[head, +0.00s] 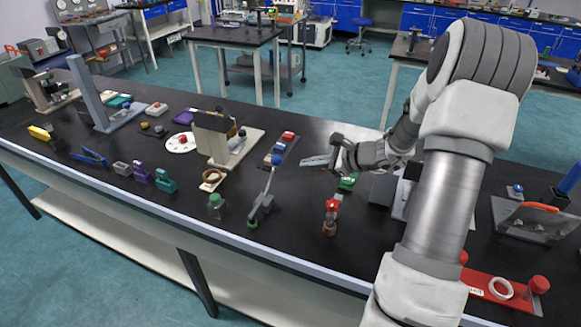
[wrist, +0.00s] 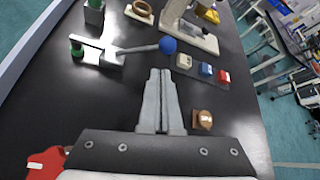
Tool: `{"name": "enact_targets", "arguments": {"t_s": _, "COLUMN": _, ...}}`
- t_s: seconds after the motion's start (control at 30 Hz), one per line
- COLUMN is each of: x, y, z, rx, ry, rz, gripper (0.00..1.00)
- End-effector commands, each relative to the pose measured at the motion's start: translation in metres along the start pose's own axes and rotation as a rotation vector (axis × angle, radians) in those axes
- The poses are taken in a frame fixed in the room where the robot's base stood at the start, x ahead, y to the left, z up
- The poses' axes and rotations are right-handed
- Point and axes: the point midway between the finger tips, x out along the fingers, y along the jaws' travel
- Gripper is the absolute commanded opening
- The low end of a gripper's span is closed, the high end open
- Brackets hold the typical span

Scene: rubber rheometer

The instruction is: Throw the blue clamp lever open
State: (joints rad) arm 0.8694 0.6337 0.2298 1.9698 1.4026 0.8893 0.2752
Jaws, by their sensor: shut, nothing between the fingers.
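A clamp lever with a blue ball knob (head: 277,160) stands near the middle of the black bench. Its grey arm slopes down to a grey body (head: 261,208) with a green part at its foot. In the wrist view the blue knob (wrist: 168,46) lies just beyond my fingertips, and the lever arm (wrist: 138,49) runs left to the grey body (wrist: 112,60). My gripper (head: 308,162) is to the right of the knob, with a gap between. In the wrist view my gripper (wrist: 160,72) has its fingers together, empty and apart from the lever.
A dark strip with coloured blocks (wrist: 206,70) lies right of the knob. A beige-based device (head: 228,140) stands behind left. A red-topped item (head: 332,212) stands in front of my gripper. A small brown item (wrist: 204,118) is right of my fingers. Bare bench lies left of my fingers.

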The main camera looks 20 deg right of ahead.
Motion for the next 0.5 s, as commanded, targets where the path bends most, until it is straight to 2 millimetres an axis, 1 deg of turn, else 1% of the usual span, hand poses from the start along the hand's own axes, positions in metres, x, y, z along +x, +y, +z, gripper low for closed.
{"name": "enact_targets", "arguments": {"t_s": 0.03, "x": 0.0001, "y": -0.0027, "z": -0.0058, "rx": 0.013, "ry": -0.003, "rz": -0.014, "gripper": 0.00}}
{"name": "enact_targets", "arguments": {"t_s": 0.13, "x": 0.0004, "y": -0.0065, "z": -0.0117, "rx": 0.028, "ry": -0.007, "rz": -0.032, "gripper": 0.00}}
{"name": "enact_targets", "arguments": {"t_s": 0.5, "x": 0.0006, "y": -0.0076, "z": -0.0133, "rx": 0.031, "ry": -0.007, "rz": -0.038, "gripper": 0.00}}
